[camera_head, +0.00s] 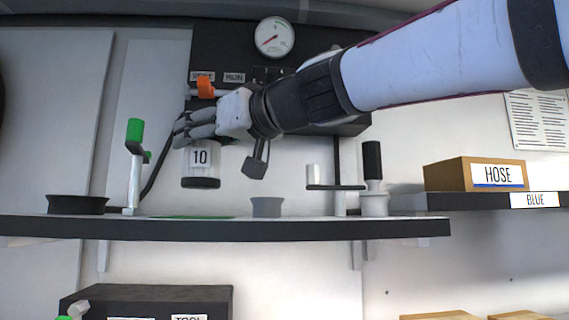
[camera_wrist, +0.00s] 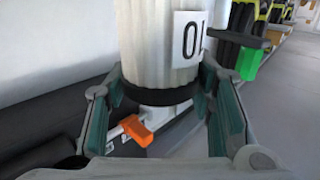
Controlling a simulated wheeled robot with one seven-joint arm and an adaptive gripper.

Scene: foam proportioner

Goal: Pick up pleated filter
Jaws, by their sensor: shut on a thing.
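The pleated filter (camera_head: 200,162) is a white ribbed cylinder with dark end caps and a label reading 10. In the head view it hangs upright, above the shelf and apart from it. My gripper (camera_head: 186,133) is around its upper part. In the wrist view the filter (camera_wrist: 160,45) appears upside down between the two green-padded fingers. My gripper (camera_wrist: 168,105) is shut on it near a dark end cap. Part of the filter's top is hidden behind the fingers in the head view.
The shelf (camera_head: 250,230) carries a black ring (camera_head: 77,204), a green-handled lever (camera_head: 134,165), a grey cup (camera_head: 267,207) and a black-handled fitting (camera_head: 373,175). Behind is a dark panel with a gauge (camera_head: 275,37) and an orange valve handle (camera_head: 206,87). A HOSE box (camera_head: 474,174) stands at right.

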